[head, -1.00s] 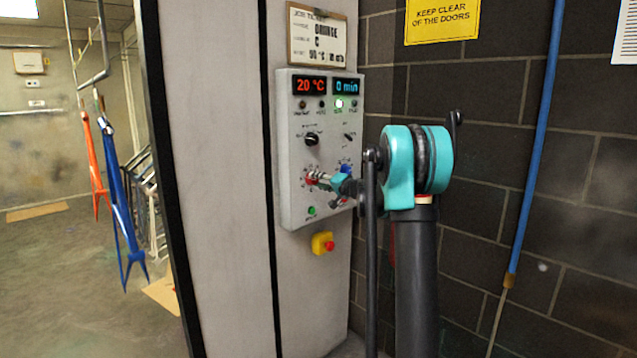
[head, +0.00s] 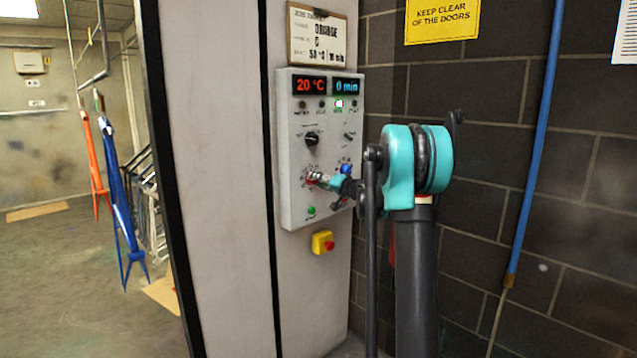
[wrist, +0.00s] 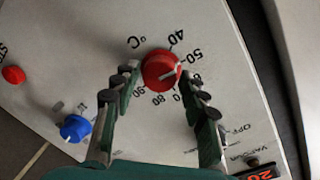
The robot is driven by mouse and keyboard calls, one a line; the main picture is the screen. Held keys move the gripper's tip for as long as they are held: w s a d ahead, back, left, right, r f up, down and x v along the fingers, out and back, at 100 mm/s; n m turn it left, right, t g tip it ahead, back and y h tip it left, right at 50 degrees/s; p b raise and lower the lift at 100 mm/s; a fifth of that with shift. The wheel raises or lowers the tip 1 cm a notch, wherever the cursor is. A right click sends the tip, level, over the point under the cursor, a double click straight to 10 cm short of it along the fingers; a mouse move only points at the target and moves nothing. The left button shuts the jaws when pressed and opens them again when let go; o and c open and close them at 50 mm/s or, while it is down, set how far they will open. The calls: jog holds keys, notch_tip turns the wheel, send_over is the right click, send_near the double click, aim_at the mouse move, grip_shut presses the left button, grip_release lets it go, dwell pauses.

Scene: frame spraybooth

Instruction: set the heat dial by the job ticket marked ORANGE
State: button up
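The red heat dial (wrist: 161,69) is on the control panel, with a °C scale around it. The wrist view shows the scale upside down, and the dial's pale pointer lies roughly between 50 and 60. My gripper (wrist: 160,74) is open, with one finger on each side of the dial. A small gap shows on the left; contact on the right is unclear. In the head view my gripper (head: 318,179) largely covers the dial. The job ticket (head: 317,37) reads ORANGE; its temperature line is small and blurred, perhaps 50 or 55 °C.
The control panel (head: 289,150) shows 20 °C and 0 min. A blue dial (wrist: 75,128) and a red stop button (wrist: 13,75) sit nearby. A yellow-based emergency button (head: 322,242) is below the panel. A brick wall (head: 470,200) stands right.

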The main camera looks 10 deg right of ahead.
jog(key=shift+o, duration=0.9)
jog(key=f+v, duration=0.1)
jog(key=v, duration=1.1)
jog(key=shift+r, duration=0.45)
